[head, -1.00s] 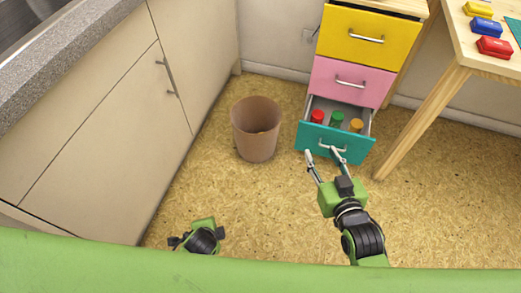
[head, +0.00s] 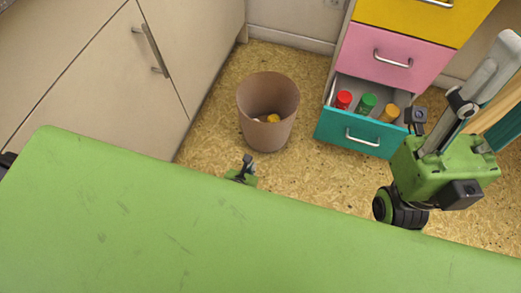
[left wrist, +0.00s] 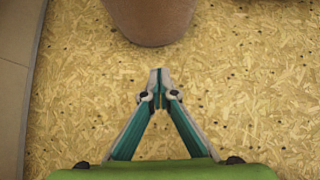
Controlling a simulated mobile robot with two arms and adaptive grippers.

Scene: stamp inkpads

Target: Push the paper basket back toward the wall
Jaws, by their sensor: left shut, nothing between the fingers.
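The brown paper basket (head: 268,118) stands upright on the floor in the head view, with some yellow and pale scraps inside. Bare floor lies between it and the wall behind. In the left wrist view the basket (left wrist: 150,18) is at the top edge, its upper part cut off. My left gripper (left wrist: 159,74) is shut and empty, its tips short of the basket and apart from it. In the head view my left gripper (head: 247,164) shows only in part, low in front of the basket. My right gripper (head: 485,88) is raised at the right; its finger opening is unclear.
The teal bottom drawer (head: 352,136) stands open right of the basket, holding red, green and yellow-orange containers. The pink drawer (head: 398,58) above it is shut. A beige cabinet (head: 205,45) stands at the left. The wall (head: 293,18) is behind.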

